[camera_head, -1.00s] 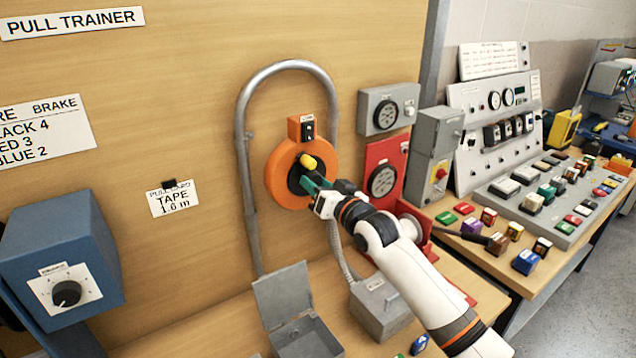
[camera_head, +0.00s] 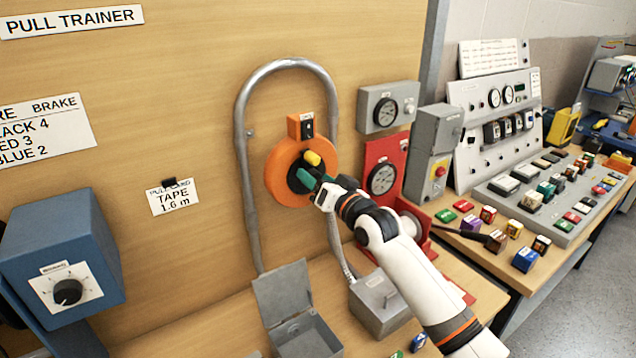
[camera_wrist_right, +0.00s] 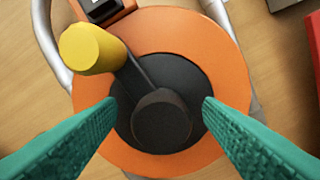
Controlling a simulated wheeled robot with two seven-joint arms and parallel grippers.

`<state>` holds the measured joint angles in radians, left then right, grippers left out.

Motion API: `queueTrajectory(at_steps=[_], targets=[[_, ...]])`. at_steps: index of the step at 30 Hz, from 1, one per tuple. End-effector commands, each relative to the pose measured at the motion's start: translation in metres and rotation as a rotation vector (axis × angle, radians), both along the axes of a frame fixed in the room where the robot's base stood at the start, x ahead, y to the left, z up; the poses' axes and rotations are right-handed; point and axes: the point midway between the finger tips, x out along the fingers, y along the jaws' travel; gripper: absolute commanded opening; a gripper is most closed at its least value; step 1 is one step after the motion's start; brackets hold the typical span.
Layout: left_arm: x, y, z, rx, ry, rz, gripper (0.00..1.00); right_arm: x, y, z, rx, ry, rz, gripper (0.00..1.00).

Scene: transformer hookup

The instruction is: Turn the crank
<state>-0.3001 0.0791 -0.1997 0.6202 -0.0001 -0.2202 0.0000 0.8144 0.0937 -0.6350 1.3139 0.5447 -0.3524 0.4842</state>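The crank is on an orange round disc (camera_head: 283,187) with a black centre, fixed to the wooden board. Its yellow knob (camera_head: 313,158) points to the upper right in the head view. In the right wrist view the yellow knob (camera_wrist_right: 90,48) is at upper left, joined by a dark arm to a black hub (camera_wrist_right: 161,120). My right gripper (camera_head: 306,178) is in front of the disc, just below the knob. In the wrist view its green fingers (camera_wrist_right: 160,125) are spread apart on either side of the hub, with nothing seen clamped. My left gripper is out of view.
A grey bent pipe (camera_head: 243,130) arches around the disc. A red gauge panel (camera_head: 383,178) is close on the right. A grey open-lidded box (camera_head: 283,293) and another grey box (camera_head: 380,302) stand below. A blue box with a dial (camera_head: 62,250) is at left.

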Motion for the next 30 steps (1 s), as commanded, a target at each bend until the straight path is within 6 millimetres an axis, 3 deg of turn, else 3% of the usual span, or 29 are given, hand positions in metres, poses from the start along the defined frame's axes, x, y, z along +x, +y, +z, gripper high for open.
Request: queueTrajectory(at_steps=[13,30], targets=[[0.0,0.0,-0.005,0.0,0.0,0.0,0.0,-0.011,-0.007,-0.007,-0.004,0.008,0.002,0.6],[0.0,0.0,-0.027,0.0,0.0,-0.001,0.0,-0.086,-0.063,-0.006,-0.003,0.004,0.0,0.6]])
